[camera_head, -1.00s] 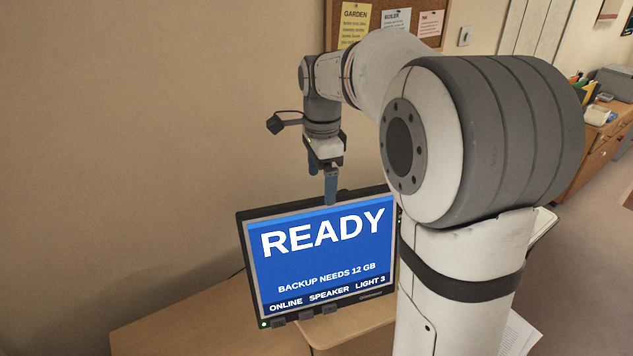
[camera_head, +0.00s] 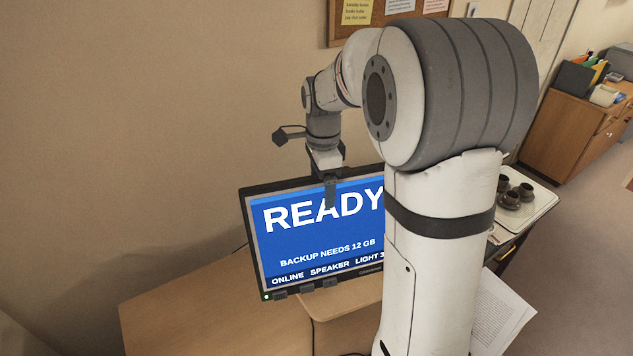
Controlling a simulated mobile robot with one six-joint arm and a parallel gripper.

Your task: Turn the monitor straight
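The monitor (camera_head: 312,232) stands on the wooden desk, its lit blue screen reading "READY" and "BACKUP NEEDS 12 GB". Its top edge slopes up to the right in the picture, and my arm hides its right side. My gripper (camera_head: 330,190) points down at the monitor's top edge, its dark fingers overlapping the upper screen in the picture. The fingers line up from this side, so the gap between them is not visible. I cannot tell whether they touch the monitor or are in front of it.
The wooden desk (camera_head: 215,310) is bare to the left of the monitor. A tray (camera_head: 540,202) with dark cups and printed sheets (camera_head: 500,312) are right of my arm. A wall is close behind the monitor, with a corkboard (camera_head: 333,28) above. A wooden cabinet (camera_head: 570,130) stands far right.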

